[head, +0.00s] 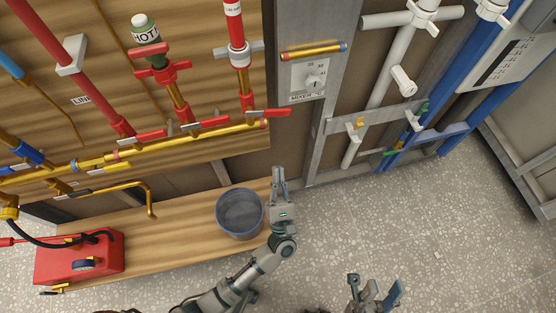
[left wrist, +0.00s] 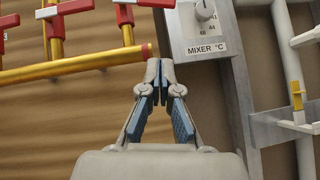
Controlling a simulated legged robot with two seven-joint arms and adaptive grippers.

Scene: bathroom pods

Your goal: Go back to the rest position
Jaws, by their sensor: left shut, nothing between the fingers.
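My left gripper (head: 279,172) is shut and empty beside the right rim of a grey bucket (head: 240,228), over the right end of the wooden bench in the head view. Its closed fingertips (left wrist: 159,65) also show in the left wrist view, in front of the brown wall below the mixer panel (left wrist: 200,30). My right gripper (head: 375,283) is at the bottom of the head view, over the speckled floor. Its fingers stand apart, with nothing seen between them; its lower part is cut off by the frame.
A brass pipe (head: 200,140) with red-handled valves runs along the wall above the bench (head: 165,240). White and blue pipes (head: 470,60) stand at the right. The floor (head: 430,210) there is clear.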

